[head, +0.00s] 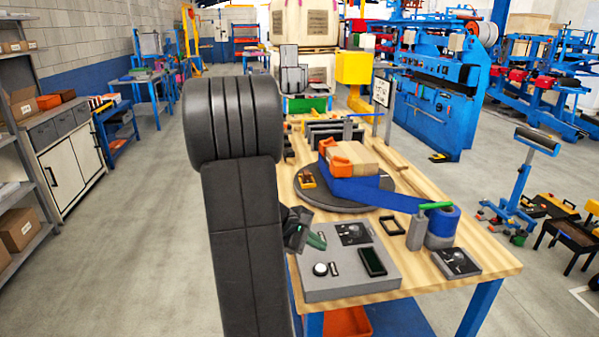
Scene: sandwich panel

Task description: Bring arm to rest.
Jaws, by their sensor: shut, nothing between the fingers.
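My dark arm (243,200) stands upright in front of the workbench, left of its middle, and hides part of the bench. My gripper (297,228), a dark end with a small green light, partly shows at the arm's right side, above the left part of a grey panel. It is shut and empty; its fingertips are hard to make out. A green piece (316,241) shows just beside it; I cannot tell whether they touch. The grey panel (352,286) carries a white round button (320,269) and a dark screen (372,261).
The wooden workbench (470,283) holds a round turntable (325,201) with a wood block (352,157), orange clamps (341,165) and a blue band (352,189). A blue roll (443,224) stands at right. Shelves (22,190) line the left wall. The floor left of my arm is clear.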

